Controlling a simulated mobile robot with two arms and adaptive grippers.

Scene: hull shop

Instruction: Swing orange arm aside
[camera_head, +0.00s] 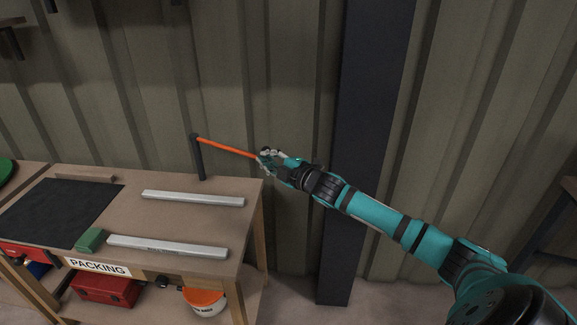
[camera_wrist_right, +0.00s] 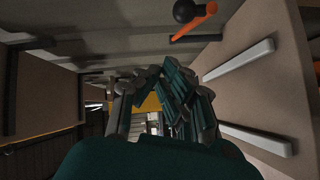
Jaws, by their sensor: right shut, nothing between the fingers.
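The orange arm (camera_head: 228,148) is a thin bar on top of a dark upright post (camera_head: 199,160) at the back right of the workbench. It points to the right and slightly toward me, past the bench's right edge. My right gripper (camera_head: 265,160) is shut and empty at the bar's free end. It overlaps that end in the head view, so I cannot tell whether they touch. In the wrist view the orange arm (camera_wrist_right: 194,23) shows at the top beside a black round knob, apart from my right gripper (camera_wrist_right: 160,88). My left gripper is not in view.
The workbench (camera_head: 150,213) carries two pale metal bars (camera_head: 193,198), a green block (camera_head: 92,240) and a dark mat (camera_head: 60,208). A red toolbox (camera_head: 105,290) and a white-and-orange bucket (camera_head: 205,302) are below. A dark column (camera_head: 362,150) stands behind my right arm.

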